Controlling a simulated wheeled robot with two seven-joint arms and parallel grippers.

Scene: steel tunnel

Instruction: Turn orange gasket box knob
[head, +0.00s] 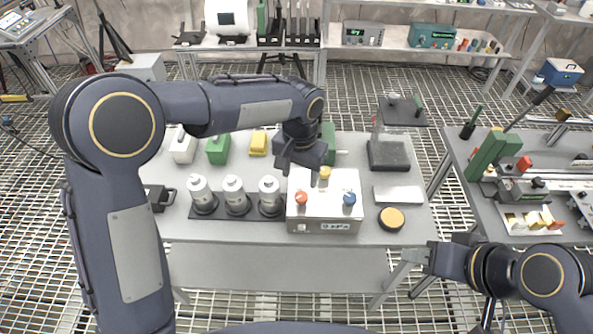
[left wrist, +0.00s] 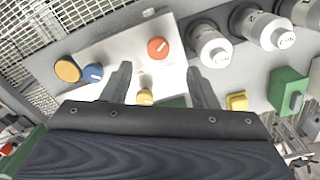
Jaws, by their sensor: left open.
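The gasket box (head: 322,213) is a pale metal box on the grey table, with a small display on its front. Its orange knob (head: 301,197) is on the left of the top, a blue knob (head: 349,198) on the right and a yellow knob (head: 324,172) at the back. My left gripper (head: 300,174) is open and empty above the back of the box. In the left wrist view the orange knob (left wrist: 158,48) shows beyond the open fingertips (left wrist: 160,68); the yellow knob (left wrist: 145,97) lies between the fingers. My right gripper (head: 418,256) is apart from the box, beyond the table's right front corner.
Several white-topped cylinders (head: 233,190) stand in a row left of the box. An orange-topped black disc (head: 391,218) and a pale plate (head: 398,193) lie to its right. Green (head: 218,150) and yellow (head: 258,143) blocks stand behind. Another table (head: 520,190) is at the right.

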